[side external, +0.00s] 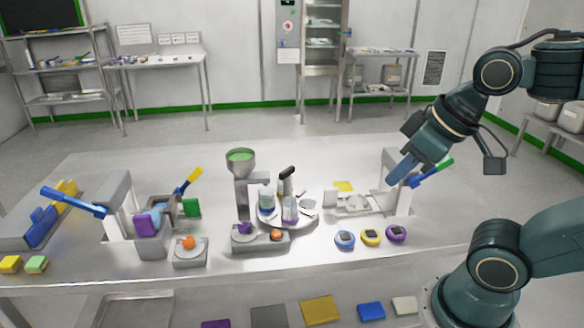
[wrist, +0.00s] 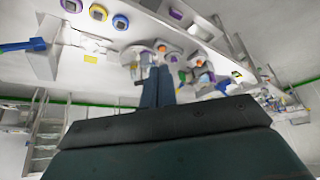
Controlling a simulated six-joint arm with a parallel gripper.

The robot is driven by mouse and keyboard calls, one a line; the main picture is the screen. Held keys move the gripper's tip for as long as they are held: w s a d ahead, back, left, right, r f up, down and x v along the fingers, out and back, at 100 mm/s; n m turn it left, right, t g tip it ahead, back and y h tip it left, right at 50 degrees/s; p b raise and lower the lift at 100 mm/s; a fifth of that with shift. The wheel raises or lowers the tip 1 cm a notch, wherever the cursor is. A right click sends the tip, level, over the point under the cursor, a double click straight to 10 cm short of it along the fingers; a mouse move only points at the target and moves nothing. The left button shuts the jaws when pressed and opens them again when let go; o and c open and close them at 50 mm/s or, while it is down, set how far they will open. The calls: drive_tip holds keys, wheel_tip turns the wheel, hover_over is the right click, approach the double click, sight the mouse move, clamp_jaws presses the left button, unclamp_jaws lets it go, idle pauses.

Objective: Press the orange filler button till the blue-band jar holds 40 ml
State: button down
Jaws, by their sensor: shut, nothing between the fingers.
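The filler has a green-topped hopper (side external: 240,160) on a grey column. At its base, an orange button (side external: 276,235) sits to the right of a purple button (side external: 243,228). A jar that seems to carry the blue band (side external: 266,200) stands on the round tray beside the column. Its fill level is too small to read. My gripper (side external: 394,179) is shut and empty, raised at the right near the blue-and-green-handled stand, well away from the filler buttons. In the wrist view, my closed fingers (wrist: 157,72) point toward the filler area and partly cover it.
A second orange button (side external: 187,243) sits on a separate grey block left of the filler. Blue (side external: 344,239), yellow (side external: 370,237) and purple (side external: 396,233) round devices lie at the front right. A blue-handled press (side external: 75,202) stands at the left.

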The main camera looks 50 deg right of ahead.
drive_tip(key=m+t+y, duration=0.3)
drive_tip(key=m, duration=0.2)
hover_over(281, 234)
wheel_tip(281, 234, down, 17)
idle(0.3)
drive_tip(key=shift+a, duration=0.1)
idle(0.3)
drive_tip(key=shift+f, duration=4.35)
